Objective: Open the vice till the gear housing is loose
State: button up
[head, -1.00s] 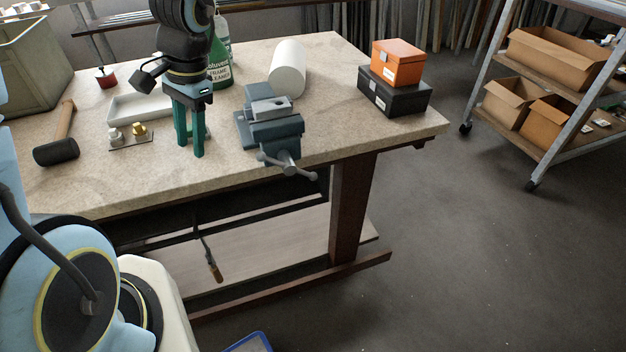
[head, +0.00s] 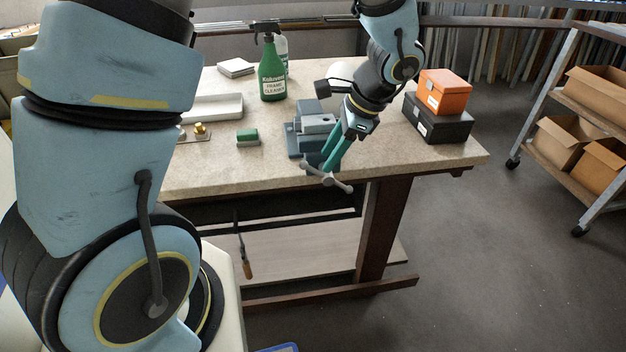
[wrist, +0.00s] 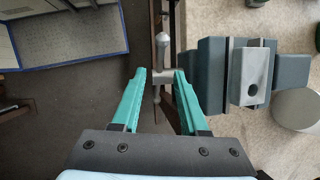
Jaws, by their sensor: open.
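The blue-grey vice (head: 296,140) stands at the table's front edge, with the grey gear housing (head: 318,123) between its jaws. In the wrist view the vice (wrist: 211,80) is on the right and the housing (wrist: 250,78) shows a dark round hole. The vice's grey handle (head: 342,184) hangs in front of the table edge, slanting. My gripper (head: 328,169) is open and points down at the handle. In the wrist view the handle (wrist: 162,45) lies between and just beyond the fingertips of my gripper (wrist: 159,76). I cannot tell whether they touch it.
An orange box (head: 445,91) on a black box (head: 437,122) stands right of the vice. A green block (head: 248,137), a white tray (head: 215,106) and a green spray bottle (head: 271,75) are to the left. Floor right of the table is clear up to the shelf cart (head: 560,105).

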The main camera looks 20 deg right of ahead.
aim_at(317, 174)
jog(key=p+x, duration=0.1)
jog(key=x, duration=0.8)
jog(key=shift+w+a+f, duration=0.15)
jog(key=shift+f, duration=0.15)
grip_shut()
dwell(1.0)
